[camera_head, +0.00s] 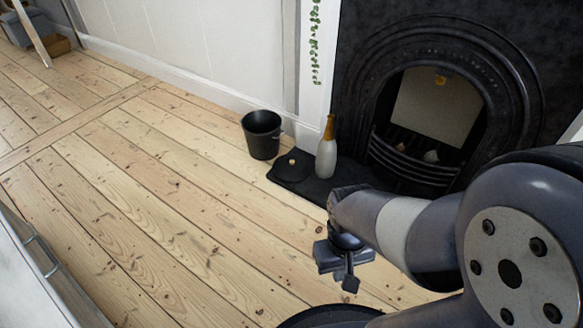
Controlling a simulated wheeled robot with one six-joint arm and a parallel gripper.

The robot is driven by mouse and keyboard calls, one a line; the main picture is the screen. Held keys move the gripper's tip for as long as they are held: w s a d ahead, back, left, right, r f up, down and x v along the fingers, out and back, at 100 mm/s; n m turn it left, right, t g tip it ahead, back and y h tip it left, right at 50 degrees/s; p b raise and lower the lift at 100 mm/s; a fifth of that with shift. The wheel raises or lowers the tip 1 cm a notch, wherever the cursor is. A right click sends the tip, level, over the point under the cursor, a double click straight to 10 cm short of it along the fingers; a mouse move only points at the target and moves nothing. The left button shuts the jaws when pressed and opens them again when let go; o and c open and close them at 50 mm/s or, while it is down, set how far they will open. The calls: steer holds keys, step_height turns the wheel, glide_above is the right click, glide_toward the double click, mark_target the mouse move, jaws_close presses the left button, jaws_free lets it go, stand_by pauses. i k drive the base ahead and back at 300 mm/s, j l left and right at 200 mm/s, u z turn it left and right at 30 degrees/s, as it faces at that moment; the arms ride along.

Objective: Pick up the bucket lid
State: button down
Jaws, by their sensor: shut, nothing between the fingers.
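The bucket lid (290,171) is a dark round disc with a small tan knob. It lies on the left end of the black hearth slab, between the bucket and a bottle. The black bucket (262,135) stands upright and open on the floorboards, just behind and left of the lid. My gripper (347,281) points down over the floorboards, in front and to the right of the lid and apart from it. It is shut and empty.
A bottle (326,150) with a gold neck stands on the hearth (340,183) right beside the lid. The black fireplace (440,100) is behind. A pale cabinet with a handle (42,257) is at the lower left. The floor left of the bucket is clear.

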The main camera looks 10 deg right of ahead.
mark_target(289, 166)
steer(key=i+j, duration=0.1)
steer(key=i, duration=0.35)
steer(key=i+j+z, duration=0.15)
steer(key=i, duration=0.3)
steer(key=i+j, duration=0.15)
steer(key=i, duration=0.3)
steer(key=i+j+z, duration=0.15)
steer(key=i, duration=0.3)
